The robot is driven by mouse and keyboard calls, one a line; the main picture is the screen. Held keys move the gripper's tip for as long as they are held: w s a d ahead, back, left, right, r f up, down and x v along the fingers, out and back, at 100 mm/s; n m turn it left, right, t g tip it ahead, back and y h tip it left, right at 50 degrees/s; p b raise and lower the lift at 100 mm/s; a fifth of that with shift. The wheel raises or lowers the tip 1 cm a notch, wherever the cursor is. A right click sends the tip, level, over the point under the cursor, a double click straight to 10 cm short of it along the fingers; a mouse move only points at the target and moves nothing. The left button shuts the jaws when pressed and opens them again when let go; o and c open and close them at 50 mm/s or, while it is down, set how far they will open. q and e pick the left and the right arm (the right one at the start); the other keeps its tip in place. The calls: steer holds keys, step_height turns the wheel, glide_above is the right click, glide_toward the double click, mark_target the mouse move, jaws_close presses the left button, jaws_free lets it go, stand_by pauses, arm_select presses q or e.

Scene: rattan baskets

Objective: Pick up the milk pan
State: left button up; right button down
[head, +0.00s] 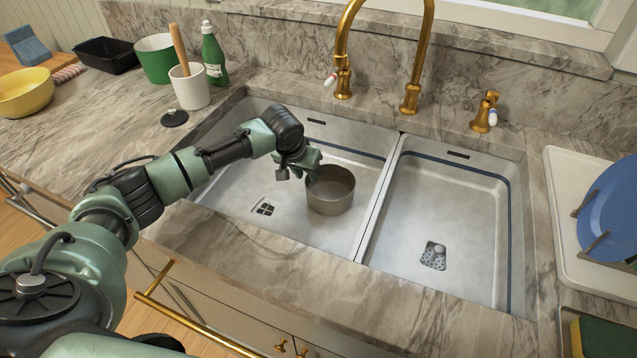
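The milk pan (331,198) is a round, grey-brown metal pan. It stands upright in the left basin of the double sink (290,230), near the divider. My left gripper (312,172) is at the pan's upper left rim, and its fingers overlap the rim in the head view. The fingers are small and partly hidden by the wrist, so whether they are closed on the pan cannot be made out. No handle of the pan shows clearly. My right gripper is not in view.
A gold faucet (411,95) rises behind the sink. The right basin (450,220) holds only a drain. A white cup (190,88), a green bottle (213,55) and a yellow bowl (27,95) stand on the left counter. A blue plate (612,215) stands at right.

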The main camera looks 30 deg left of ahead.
mark_target(310, 189)
arm_select(q)
steer(key=x, duration=0.3)
steer(key=shift+d+f, duration=0.15)
jaws_close()
stand_by(1.3)
